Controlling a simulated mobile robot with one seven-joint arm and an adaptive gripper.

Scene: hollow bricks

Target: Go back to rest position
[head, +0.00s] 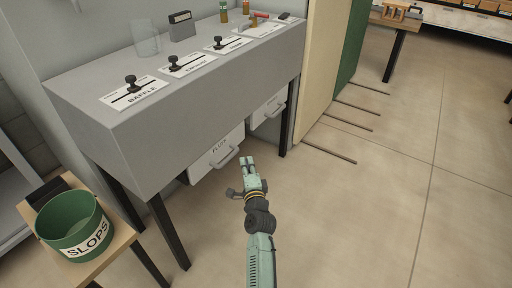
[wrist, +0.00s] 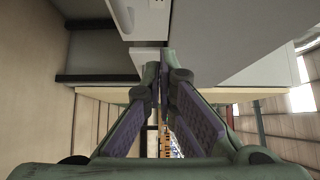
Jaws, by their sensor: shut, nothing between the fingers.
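My gripper (head: 247,162) is in front of the grey bench (head: 200,112), near the drawer marked FLUFF (head: 218,152). It is shut and empty, apart from the drawer in the picture. In the wrist view my gripper (wrist: 162,68) shows its two fingers meeting at the tips, with nothing between them. A pale drawer front (wrist: 148,58) shows just beyond the tips in that view.
A green bucket marked SLOPS (head: 75,225) stands on a small wooden table (head: 112,240) at the left. Labelled black levers (head: 131,84) line the bench top. Thin rods (head: 328,150) lie on the floor by the panel. The floor (head: 400,200) at the right is clear.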

